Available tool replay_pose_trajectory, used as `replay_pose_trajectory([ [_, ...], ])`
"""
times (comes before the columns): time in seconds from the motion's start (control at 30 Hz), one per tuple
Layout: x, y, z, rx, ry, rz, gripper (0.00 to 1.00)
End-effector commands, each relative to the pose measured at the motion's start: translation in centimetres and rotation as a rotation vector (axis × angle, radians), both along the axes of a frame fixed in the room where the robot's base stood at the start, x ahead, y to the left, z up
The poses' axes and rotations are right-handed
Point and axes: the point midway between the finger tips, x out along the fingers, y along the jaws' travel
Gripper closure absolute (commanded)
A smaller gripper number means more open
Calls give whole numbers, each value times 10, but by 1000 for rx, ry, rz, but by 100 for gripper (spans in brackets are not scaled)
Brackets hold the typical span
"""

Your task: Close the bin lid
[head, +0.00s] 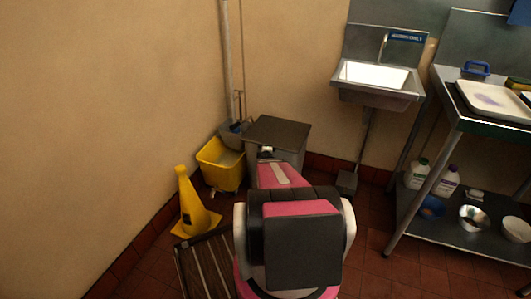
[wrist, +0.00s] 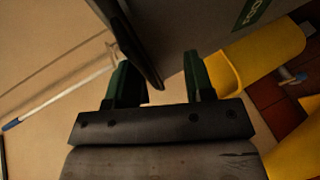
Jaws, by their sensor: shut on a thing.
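The bin (head: 291,157) is a grey box in the back corner in the head view, partly hidden by my pink and black arm. Its dark lid (head: 279,131) lies over the top and looks roughly level; I cannot tell whether it is fully seated. In the wrist view the grey bin wall (wrist: 205,28) with a green label fills the top, and the dark lid edge (wrist: 133,42) runs down between the fingers. My gripper (wrist: 158,62) has its dark green fingers on either side of that edge, shut on the lid, with the edge nearer the left finger.
A yellow mop bucket (head: 220,164) stands close left of the bin, also seen in the wrist view (wrist: 262,58). A yellow cone (head: 193,205) is in front of it. A sink (head: 376,79) and a steel table (head: 480,117) stand to the right. Red floor is open between.

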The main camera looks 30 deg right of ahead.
Motion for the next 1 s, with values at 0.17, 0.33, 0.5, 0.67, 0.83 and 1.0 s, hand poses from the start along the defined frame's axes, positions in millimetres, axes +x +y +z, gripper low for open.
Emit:
replay_pose_trajectory([
  [0.17,-2,0,-6,12,13,-2,67],
  [0.33,-20,8,3,12,13,-3,67],
  [0.5,-47,22,17,7,8,-1,67],
  [0.67,-74,35,29,3,3,-1,67],
  [0.83,-90,43,35,1,1,-1,67],
  [1.0,-93,44,37,0,-1,0,67],
])
